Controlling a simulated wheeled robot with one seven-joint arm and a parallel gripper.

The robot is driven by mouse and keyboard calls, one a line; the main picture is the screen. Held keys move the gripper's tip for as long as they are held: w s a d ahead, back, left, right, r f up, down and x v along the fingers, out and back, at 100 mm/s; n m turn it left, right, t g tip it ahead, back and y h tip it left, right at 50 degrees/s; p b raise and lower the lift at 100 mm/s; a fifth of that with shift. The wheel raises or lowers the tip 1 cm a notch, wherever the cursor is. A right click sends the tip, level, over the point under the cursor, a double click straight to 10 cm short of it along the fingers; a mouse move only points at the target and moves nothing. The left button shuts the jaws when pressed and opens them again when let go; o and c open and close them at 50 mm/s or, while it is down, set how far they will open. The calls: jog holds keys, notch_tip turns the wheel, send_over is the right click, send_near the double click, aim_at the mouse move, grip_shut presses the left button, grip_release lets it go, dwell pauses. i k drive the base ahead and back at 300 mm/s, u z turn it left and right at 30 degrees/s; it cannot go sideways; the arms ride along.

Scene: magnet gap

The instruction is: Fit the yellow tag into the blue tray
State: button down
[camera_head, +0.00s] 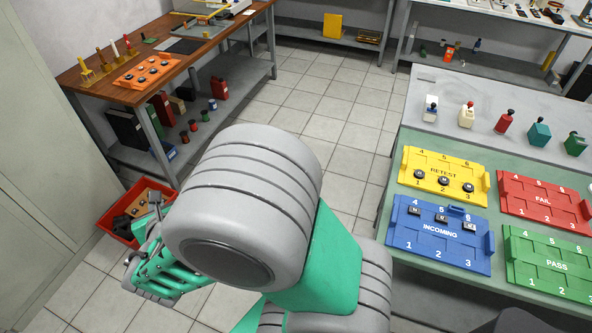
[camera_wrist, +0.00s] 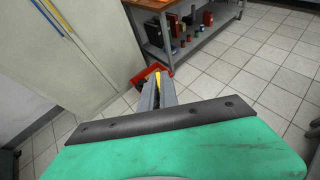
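The blue tray (camera_head: 402,236), marked INCOMING, lies on the green-topped table at the right. Dark N pieces sit in its back slots 4, 5 and 6, and its front slots 1 to 3 look empty. My gripper (camera_head: 152,207) hangs over the floor at the lower left, far from the tray. In the wrist view its grey fingers (camera_wrist: 157,88) are close together. A bright yellow sliver (camera_wrist: 158,77) shows at their tips. I cannot tell whether it is the yellow tag between the fingers or something in the bin behind. No other yellow tag is clear.
A yellow tray (camera_head: 415,180) marked RETEST, a red tray (camera_head: 511,203) marked FAIL and a green tray (camera_head: 520,278) marked PASS surround the blue one. Several knobbed blocks stand behind. Open tiled floor lies between the tables.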

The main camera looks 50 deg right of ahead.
aim_at(455, 212)
jog(key=z, duration=0.75)
jog(key=i, duration=0.9)
jog(key=z, duration=1.15)
jog(key=i, duration=0.2)
jog(key=z, duration=0.2)
